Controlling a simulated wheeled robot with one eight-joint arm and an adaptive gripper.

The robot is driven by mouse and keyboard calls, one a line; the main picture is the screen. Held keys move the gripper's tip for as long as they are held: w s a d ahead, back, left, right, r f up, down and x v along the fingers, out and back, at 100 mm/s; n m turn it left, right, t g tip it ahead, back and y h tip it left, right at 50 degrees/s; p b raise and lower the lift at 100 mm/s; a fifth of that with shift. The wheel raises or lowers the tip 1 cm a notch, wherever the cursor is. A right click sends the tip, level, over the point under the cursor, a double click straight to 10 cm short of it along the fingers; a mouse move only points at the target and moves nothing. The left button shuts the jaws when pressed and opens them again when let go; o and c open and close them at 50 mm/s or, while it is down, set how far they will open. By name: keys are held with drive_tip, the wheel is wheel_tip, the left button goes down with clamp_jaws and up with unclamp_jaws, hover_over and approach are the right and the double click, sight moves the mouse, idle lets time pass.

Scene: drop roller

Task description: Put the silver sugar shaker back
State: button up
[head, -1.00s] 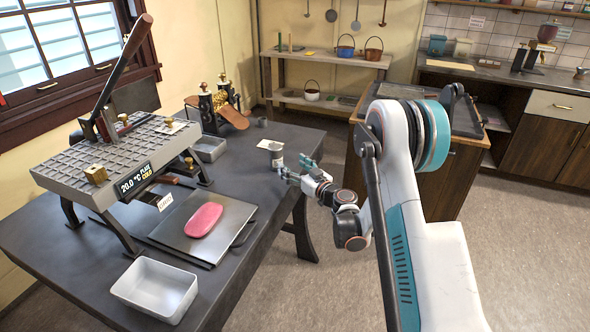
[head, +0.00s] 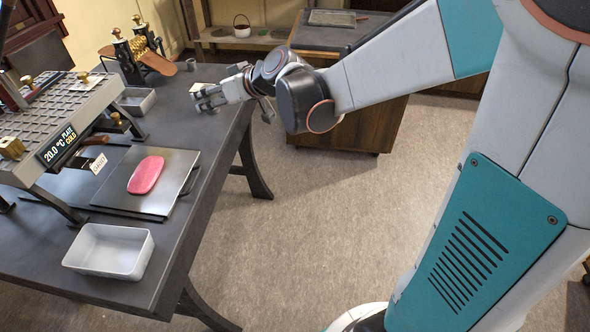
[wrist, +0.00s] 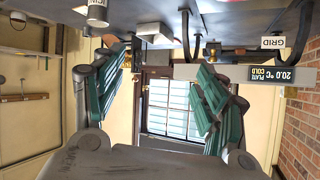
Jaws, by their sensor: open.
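My gripper (head: 207,98) is over the far right part of the dark table (head: 218,140), with its teal-padded fingers spread apart and nothing seen between them. The wrist view is upside down and shows the open fingers (wrist: 160,88). I cannot clearly make out the silver sugar shaker in the head view; my gripper covers the spot where a silver can stood. A pale piece (head: 200,87) shows just behind the fingers. In the wrist view, a pale object with a label reading like "ICING" (wrist: 97,12) is at the upper left, beyond one finger; I cannot tell if it is the shaker.
A slotted plate machine (head: 65,125) stands at the left. Near it are a pink slab (head: 146,175) on a board, a white tray (head: 110,252), a smaller tray (head: 137,102) and a brass roller stand (head: 140,50). A wooden cabinet (head: 350,125) stands right of the table.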

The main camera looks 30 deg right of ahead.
drive_tip(key=s+d+f+m+g+h, duration=0.1)
drive_tip(key=s+d+m+h, duration=0.1)
drive_tip(key=s, duration=1.2)
drive_tip(key=s+d+f+m+g+h, duration=0.1)
drive_tip(key=s+d+g+h, duration=0.1)
drive_tip(key=s, duration=1.2)
drive_tip(key=shift+s+d+f+m+h, duration=0.4)
drive_tip(key=shift+d+h, duration=0.5)
drive_tip(key=shift+d, duration=0.35)
drive_tip(key=shift+c, duration=0.5)
